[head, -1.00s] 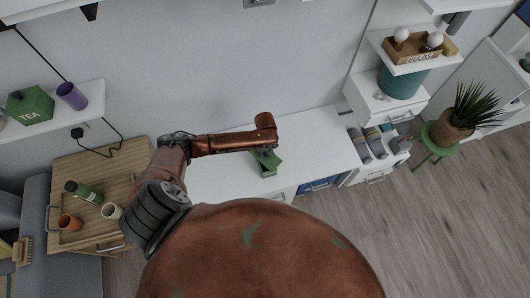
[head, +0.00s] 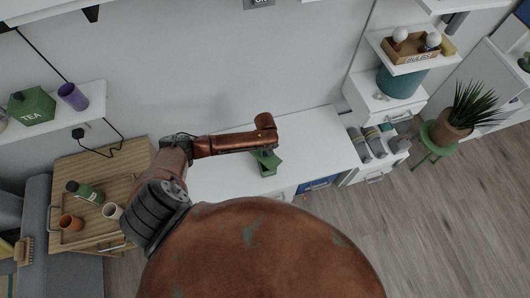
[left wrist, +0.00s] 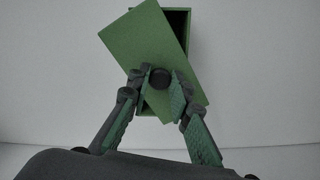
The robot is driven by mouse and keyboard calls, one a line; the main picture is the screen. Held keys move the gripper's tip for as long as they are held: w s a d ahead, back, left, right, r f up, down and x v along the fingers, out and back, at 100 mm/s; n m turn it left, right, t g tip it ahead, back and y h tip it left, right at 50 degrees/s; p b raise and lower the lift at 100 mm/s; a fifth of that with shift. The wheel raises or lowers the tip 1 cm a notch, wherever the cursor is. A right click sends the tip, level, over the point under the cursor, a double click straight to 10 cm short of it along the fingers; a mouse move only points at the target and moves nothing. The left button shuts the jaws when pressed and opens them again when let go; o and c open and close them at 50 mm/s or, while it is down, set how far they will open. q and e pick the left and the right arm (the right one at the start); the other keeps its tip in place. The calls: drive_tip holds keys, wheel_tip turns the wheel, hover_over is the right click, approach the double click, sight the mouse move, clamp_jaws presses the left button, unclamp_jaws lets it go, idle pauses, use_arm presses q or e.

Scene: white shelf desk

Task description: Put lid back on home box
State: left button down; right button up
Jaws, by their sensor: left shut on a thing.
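A green open box (head: 268,169) stands on the white desk, small in the head view. In the left wrist view the box (left wrist: 179,20) shows its dark inside behind a flat green lid (left wrist: 147,42). The lid is turned at an angle to the box and covers most of its opening. I cannot tell whether they touch. My left gripper (left wrist: 161,82) is shut on the lid's dark round knob (left wrist: 160,78). In the head view my left gripper (head: 261,151) is right at the box, partly hidden by my arm. My right gripper is not in view.
The white desk (head: 318,142) is clear around the box. Drawers and grey rolls (head: 373,141) stand to the right. A wooden trolley (head: 120,165) with cups and a bottle is at the left. A green TEA box (head: 33,107) sits on the left shelf.

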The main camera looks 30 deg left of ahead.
use_arm(q)
drive_tip(key=shift+p, duration=0.4)
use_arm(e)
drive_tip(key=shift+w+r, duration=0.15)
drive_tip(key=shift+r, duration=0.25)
use_arm(q)
drive_tip(key=c, duration=1.7)
unclamp_jaws()
drive_tip(key=shift+o, duration=0.4)
drive_tip(key=o, duration=0.4)
drive_tip(key=shift+o, duration=0.2)
drive_tip(key=shift+r, duration=0.1)
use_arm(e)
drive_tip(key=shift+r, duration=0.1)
use_arm(q)
drive_tip(key=shift+r+p, duration=3.45)
drive_tip(key=shift+p, duration=0.35)
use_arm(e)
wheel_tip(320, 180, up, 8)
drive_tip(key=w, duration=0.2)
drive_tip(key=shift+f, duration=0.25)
